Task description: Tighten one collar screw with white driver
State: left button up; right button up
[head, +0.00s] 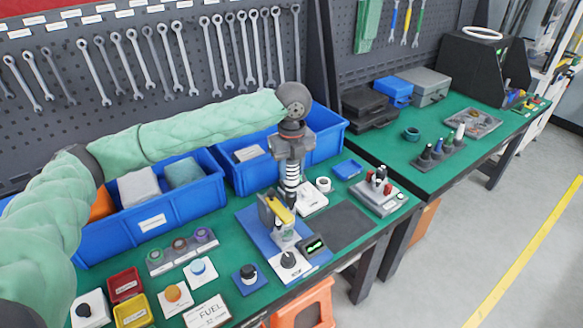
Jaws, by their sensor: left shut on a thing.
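My left gripper (290,162) comes in from the left on a green-sleeved arm and points down over the near table. It is shut on a black-and-white ribbed upright piece (291,180); I cannot tell whether this is the white driver. Just below stands a test fixture with a yellow part (279,209) on a blue base plate (250,221). The collar screws are too small to make out. My right gripper is not in view.
Blue bins (151,222) line the back below a wrench wall. A small display box (314,246), a red-and-black tool stand (379,193) and several knobs and blocks (172,294) surround the fixture. A dark mat (344,222) lies bare to its right.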

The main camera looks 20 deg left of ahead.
pick_arm(q)
jog(key=shift+f, duration=0.95)
dwell(0.9)
jog(key=shift+f+p, duration=0.35)
jog(key=shift+p, duration=1.35)
dwell(4.4)
